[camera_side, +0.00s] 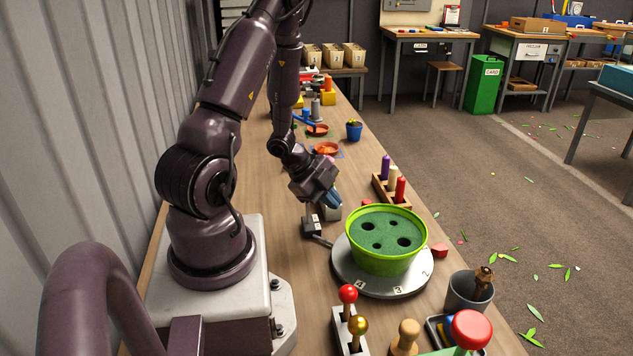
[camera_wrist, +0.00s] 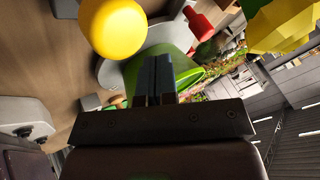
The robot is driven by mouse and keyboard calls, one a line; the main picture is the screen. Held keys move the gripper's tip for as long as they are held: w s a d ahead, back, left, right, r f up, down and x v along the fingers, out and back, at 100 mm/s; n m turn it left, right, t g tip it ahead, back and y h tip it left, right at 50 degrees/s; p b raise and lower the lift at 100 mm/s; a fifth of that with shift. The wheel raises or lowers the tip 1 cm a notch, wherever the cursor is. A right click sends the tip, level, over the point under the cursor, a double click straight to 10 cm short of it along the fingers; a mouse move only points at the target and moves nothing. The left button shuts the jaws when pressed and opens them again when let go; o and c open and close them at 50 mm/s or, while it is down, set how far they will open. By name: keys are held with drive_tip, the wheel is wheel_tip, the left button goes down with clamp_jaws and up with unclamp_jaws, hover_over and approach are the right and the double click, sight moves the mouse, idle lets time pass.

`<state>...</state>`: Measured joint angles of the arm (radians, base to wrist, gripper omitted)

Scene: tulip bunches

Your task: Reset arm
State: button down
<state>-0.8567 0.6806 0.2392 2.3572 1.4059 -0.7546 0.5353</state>
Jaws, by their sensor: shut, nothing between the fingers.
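My gripper (camera_side: 333,199) hangs over the table, just behind and left of the green pot (camera_side: 384,262), with its blue fingers pointing down and to the right. In the wrist view the two fingers of my gripper (camera_wrist: 158,62) are together with nothing held. The pot holds dark green foam with several empty round holes. It stands on a grey numbered turntable (camera_side: 358,284). In the wrist view the green pot (camera_wrist: 195,72) shows partly behind the fingers.
A wooden rack (camera_side: 380,187) with purple, cream and red pegs stands behind the pot. A stand with red and gold balls (camera_side: 350,325), a grey cup (camera_side: 468,291) and a red button (camera_side: 471,328) are in front. A blue pot (camera_side: 354,130) stands farther back. Leaves litter the floor.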

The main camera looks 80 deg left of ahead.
drive_tip(key=v, duration=0.6)
drive_tip(key=w+d+r+n+y, duration=0.1)
drive_tip(key=w+r+n+y, duration=0.25)
drive_tip(key=r, duration=0.45)
drive_tip(key=w+d+r+n+y, duration=0.25)
drive_tip(key=w+r, duration=0.25)
drive_tip(key=r, duration=0.3)
drive_tip(key=s+d+r+n+h, duration=0.2)
drive_tip(key=s+d+r, duration=0.1)
drive_tip(key=d, duration=0.6)
drive_tip(key=s+d+r+n+g+h, duration=0.1)
drive_tip(key=s+d, duration=0.4)
drive_tip(key=d, duration=0.5)
wheel_tip(320, 180, up, 2)
drive_tip(key=shift+r+n+g+h, duration=0.3)
drive_tip(key=shift+n+h, duration=0.5)
drive_tip(key=shift+n, duration=0.2)
